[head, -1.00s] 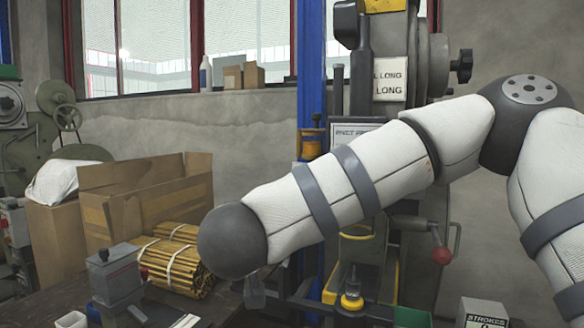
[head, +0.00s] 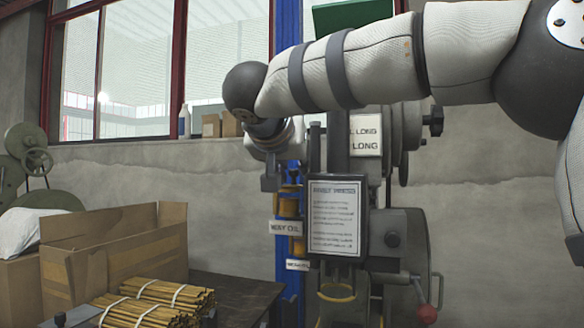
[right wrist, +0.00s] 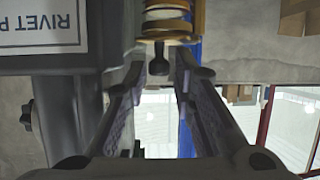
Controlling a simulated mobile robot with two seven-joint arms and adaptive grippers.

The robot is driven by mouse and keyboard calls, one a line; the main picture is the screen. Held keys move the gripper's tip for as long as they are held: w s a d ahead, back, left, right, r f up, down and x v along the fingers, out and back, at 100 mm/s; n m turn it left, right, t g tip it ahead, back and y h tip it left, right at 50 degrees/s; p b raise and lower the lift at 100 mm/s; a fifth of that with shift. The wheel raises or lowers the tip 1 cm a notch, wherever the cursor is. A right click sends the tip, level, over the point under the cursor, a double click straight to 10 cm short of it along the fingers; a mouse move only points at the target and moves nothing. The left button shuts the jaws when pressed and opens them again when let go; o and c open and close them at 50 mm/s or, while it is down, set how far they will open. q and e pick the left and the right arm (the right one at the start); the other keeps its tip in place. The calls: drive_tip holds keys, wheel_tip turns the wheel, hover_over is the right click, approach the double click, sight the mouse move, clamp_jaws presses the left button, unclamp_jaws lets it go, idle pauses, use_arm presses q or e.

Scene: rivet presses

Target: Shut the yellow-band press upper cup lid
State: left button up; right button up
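The press (head: 385,225) stands right of centre in the head view, with a framed sign on its front. An upper amber cup (head: 289,204) sits left of the sign, and a lower amber cup (head: 298,247) is below it. My right gripper (head: 270,182) is above and slightly left of the upper cup. In the upside-down right wrist view, my right gripper (right wrist: 166,70) is open and empty. A brass cup top (right wrist: 166,28) with a dark knob (right wrist: 158,66) shows at the gap between the fingertips. I cannot tell whether the lid is fully shut. My left gripper is out of view.
A blue post (head: 289,90) rises behind the cups. A red-knobbed lever (head: 427,313) is at the press's lower right. An open cardboard box (head: 115,262) and bundled rods (head: 150,305) stand left. The wall between box and press is clear.

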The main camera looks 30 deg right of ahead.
drive_tip(key=shift+d, duration=0.1)
clamp_jaws()
drive_tip(key=shift+f, duration=0.1)
drive_tip(key=m+g+h, duration=0.1)
drive_tip(key=a+m+g+h, duration=0.1)
drive_tip(key=m+g, duration=0.1)
drive_tip(key=shift+s, duration=0.1)
drive_tip(key=shift+a+f+m+g+h+b, duration=0.15)
drive_tip(key=shift+m+g+h, duration=0.15)
drive_tip(key=shift+m+g, duration=0.15)
drive_tip(key=shift+a+m+g+h+b, duration=0.15)
drive_tip(key=shift+m+g+h, duration=0.15)
drive_tip(key=shift+m+g, duration=0.15)
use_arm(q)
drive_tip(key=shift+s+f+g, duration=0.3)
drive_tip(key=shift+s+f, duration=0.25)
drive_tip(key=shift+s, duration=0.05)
use_arm(e)
drive_tip(key=shift+s+m+g, duration=0.1)
drive_tip(key=shift+m+g, duration=0.2)
drive_tip(key=shift+m, duration=0.1)
